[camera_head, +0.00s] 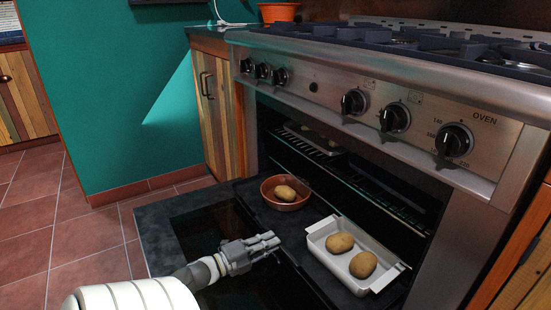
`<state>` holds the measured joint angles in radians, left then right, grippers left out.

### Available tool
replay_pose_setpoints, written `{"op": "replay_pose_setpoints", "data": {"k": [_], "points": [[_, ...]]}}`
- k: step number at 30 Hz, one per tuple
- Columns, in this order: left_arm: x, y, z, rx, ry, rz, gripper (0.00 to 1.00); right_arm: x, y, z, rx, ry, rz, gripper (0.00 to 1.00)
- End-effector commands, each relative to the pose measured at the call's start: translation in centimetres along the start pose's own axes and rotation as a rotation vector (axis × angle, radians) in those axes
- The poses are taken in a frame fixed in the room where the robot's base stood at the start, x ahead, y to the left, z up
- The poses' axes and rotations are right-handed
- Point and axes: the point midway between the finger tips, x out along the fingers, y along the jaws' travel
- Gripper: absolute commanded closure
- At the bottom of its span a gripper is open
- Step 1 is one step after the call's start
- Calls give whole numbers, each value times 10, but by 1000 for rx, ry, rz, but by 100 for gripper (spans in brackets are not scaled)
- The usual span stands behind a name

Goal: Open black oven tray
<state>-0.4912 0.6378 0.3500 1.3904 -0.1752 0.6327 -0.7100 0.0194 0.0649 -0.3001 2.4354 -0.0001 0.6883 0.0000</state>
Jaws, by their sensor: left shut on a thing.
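The black oven tray (304,232) is pulled out of the oven, above the lowered oven door (163,228). A brown bowl (285,205) with one potato (285,193) sits at the tray's left. A white rectangular dish (324,235) with two potatoes (340,243) (363,264) sits to its right. My left gripper (270,243) is shut at the tray's front edge and holds it; the exact contact is partly hidden by the fingers. My right gripper is not in view.
Inside the oven (350,180) are wire racks and another light dish (314,139) with food, deeper in. The control panel with several black knobs (354,102) overhangs the opening. Wooden cabinets (217,105) stand at the left. The tiled floor (90,232) at left is clear.

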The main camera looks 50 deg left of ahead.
Motion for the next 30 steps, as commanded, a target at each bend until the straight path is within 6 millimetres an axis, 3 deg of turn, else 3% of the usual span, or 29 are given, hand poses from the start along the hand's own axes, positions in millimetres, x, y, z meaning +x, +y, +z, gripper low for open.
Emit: {"op": "replay_pose_setpoints", "data": {"k": [12, 13, 18, 26, 30], "points": [[-3, 1, 0, 0, 1, 1, 100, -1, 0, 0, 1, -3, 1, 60], [-3, 1, 0, 0, 1, 1, 89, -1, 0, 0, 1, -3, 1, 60], [-2, 1, 0, 0, 1, 1, 70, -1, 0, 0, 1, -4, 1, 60], [-2, 0, 0, 0, 0, 0, 70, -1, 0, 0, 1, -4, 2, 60], [-12, 2, 0, -1, -1, 3, 70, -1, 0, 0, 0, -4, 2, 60]]}}
